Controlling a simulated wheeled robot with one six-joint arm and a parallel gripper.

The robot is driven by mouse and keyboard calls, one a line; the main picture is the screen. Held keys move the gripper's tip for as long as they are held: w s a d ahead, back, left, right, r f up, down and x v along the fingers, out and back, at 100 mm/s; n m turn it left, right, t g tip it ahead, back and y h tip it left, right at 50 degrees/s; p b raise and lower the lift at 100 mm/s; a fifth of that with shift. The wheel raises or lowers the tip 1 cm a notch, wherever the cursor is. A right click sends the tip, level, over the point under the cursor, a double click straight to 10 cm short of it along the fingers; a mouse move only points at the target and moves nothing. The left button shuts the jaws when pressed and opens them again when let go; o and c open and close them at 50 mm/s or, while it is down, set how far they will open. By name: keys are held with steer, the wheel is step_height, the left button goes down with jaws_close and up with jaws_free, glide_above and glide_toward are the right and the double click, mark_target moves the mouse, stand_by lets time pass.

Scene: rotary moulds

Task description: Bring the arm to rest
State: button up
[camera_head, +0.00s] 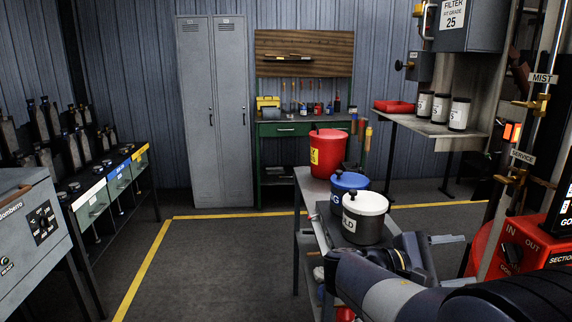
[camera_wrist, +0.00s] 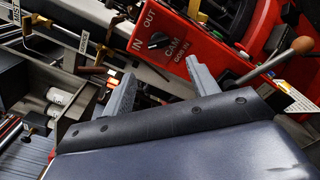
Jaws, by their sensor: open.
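My arm reaches in from the lower right of the head view, low beside the cart. My gripper (camera_head: 453,262) is open, its fingers pointing right towards the red machine. In the wrist view its two grey fingers (camera_wrist: 163,85) stand apart with nothing between them. The red control panel (camera_wrist: 178,42) with a black knob shows beyond the fingers.
The red machine (camera_head: 527,250) with pipes and handles stands close on the right. A side table (camera_head: 425,127) with white canisters (camera_head: 459,114) is behind it. A grey locker (camera_head: 214,115) and a green workbench (camera_head: 286,129) line the back wall. The floor (camera_head: 220,265) left of the cart is clear.

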mark_target(504, 250)
steer(key=d, duration=1)
steer(key=shift+w+p, duration=0.35)
steer(key=shift+p, duration=0.05)
steer(key=shift+d+f+m+b, duration=0.1)
steer(key=shift+f+m+b, duration=0.2)
steer(key=shift+b, duration=0.35)
steer(key=m+b, duration=0.3)
steer(key=shift+w+r+m, duration=0.1)
steer(key=shift+m, duration=0.3)
steer(key=m+b, duration=0.3)
steer(key=m, duration=0.1)
steer(key=shift+r, duration=0.2)
steer(key=m+b, duration=0.2)
steer(key=m, duration=0.3)
steer(key=shift+r+b, duration=0.2)
steer(key=shift+b, duration=0.2)
steer(key=m, duration=0.2)
steer(key=m+b, duration=0.1)
steer(key=m, duration=0.1)
steer(key=shift+r+m, duration=0.2)
steer(key=shift+m, duration=0.1)
steer(key=shift+a, duration=0.25)
